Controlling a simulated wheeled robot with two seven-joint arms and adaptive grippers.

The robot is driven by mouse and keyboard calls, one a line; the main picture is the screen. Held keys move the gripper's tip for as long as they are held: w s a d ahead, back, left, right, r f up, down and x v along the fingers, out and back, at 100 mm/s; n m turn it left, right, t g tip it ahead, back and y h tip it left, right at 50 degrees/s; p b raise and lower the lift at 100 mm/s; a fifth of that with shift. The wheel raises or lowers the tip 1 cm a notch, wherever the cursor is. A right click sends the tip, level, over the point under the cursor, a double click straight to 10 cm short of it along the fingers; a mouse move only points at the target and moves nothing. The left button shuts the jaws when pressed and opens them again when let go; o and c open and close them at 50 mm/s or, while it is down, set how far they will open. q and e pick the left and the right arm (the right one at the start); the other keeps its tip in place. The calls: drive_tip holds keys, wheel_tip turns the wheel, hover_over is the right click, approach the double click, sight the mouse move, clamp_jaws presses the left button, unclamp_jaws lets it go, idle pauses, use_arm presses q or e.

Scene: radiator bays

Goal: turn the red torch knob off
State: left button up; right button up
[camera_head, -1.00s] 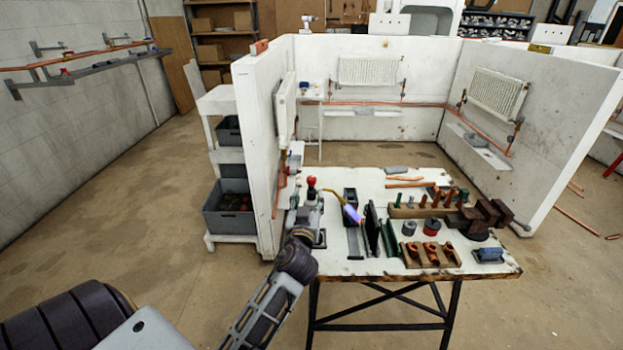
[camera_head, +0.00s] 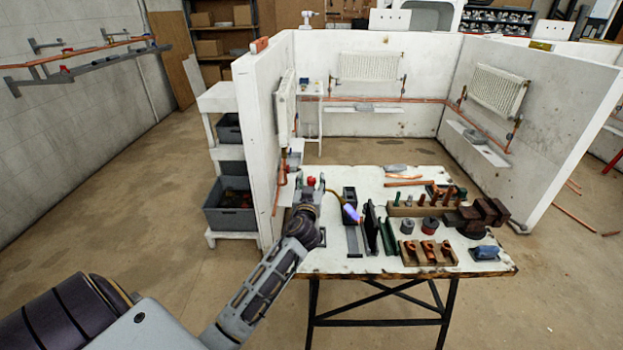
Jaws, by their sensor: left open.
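The torch's red knob (camera_head: 311,181) shows at the left part of the white workbench, just beyond my left gripper (camera_head: 307,191). The torch's curved brass neck (camera_head: 333,192) runs right from there to a pale violet tip (camera_head: 351,213). My left arm comes in from the lower left and reaches over the bench's left edge. Its gripper is open, with the fingertips close to the knob. I cannot tell whether they touch it. The arm hides most of the torch body. My right gripper is not in view.
Open floor lies left of the bench.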

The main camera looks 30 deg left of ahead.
use_arm(q)
drive_tip(key=shift+w+a, duration=0.3)
drive_tip(key=shift+w, duration=0.3)
drive_tip(key=c, duration=1)
drive_tip(key=shift+c, duration=0.2)
drive_tip(key=shift+h+p, duration=0.3)
